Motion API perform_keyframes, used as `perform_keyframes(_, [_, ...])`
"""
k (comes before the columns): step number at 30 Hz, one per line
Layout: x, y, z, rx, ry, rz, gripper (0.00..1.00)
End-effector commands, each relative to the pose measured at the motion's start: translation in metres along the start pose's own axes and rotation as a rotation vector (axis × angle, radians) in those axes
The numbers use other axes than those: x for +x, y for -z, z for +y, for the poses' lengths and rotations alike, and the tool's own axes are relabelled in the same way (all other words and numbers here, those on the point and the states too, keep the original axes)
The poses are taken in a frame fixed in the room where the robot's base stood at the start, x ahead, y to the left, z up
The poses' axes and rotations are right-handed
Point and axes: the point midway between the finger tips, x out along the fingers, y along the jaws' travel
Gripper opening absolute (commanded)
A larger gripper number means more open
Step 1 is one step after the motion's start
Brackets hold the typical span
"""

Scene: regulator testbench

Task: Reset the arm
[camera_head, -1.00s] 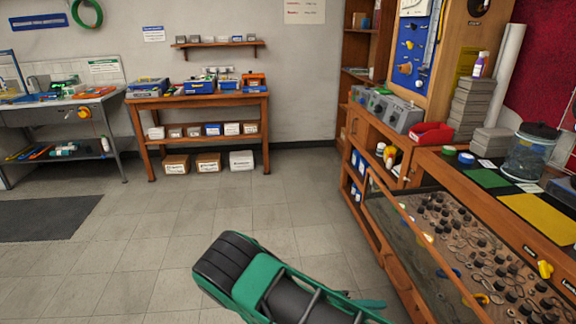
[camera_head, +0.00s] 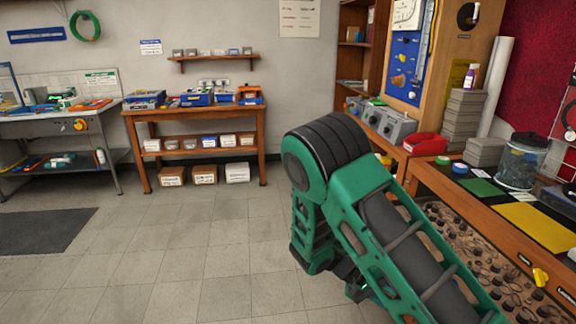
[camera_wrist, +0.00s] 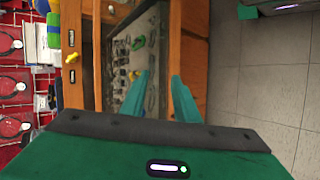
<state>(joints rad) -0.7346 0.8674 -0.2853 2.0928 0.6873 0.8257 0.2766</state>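My arm, green and black, fills the lower right of the head view, its rounded elbow joint raised in front of the wooden bench. My gripper shows in the wrist view (camera_wrist: 160,78); its two teal fingers stand apart with nothing between them. Behind the fingers in that view is a tray of small dark parts (camera_wrist: 120,65) in the wooden bench. The gripper's fingertips cannot be made out in the head view, where the arm itself covers part of the bench.
The wooden bench (camera_head: 426,178) runs along the right, with a glass jar (camera_head: 521,165), a yellow mat (camera_head: 538,226) and a red bin (camera_head: 426,145). A wooden table (camera_head: 190,112) and a grey workbench (camera_head: 55,124) stand at the back.

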Motion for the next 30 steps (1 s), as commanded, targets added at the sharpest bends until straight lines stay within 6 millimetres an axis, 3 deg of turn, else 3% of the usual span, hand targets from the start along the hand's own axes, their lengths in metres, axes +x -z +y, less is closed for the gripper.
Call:
perform_keyframes(3, [0.001, -0.007, 0.033, 0.025, 0.099, -0.063, 0.28])
perform_keyframes(14, [0.006, -0.042, 0.118, 0.088, 0.379, -0.189, 0.28])
perform_keyframes(21, [0.010, -0.076, 0.169, 0.139, 0.556, -0.223, 0.28])
perform_keyframes(30, [0.013, -0.129, 0.219, 0.214, 0.756, -0.213, 0.28])
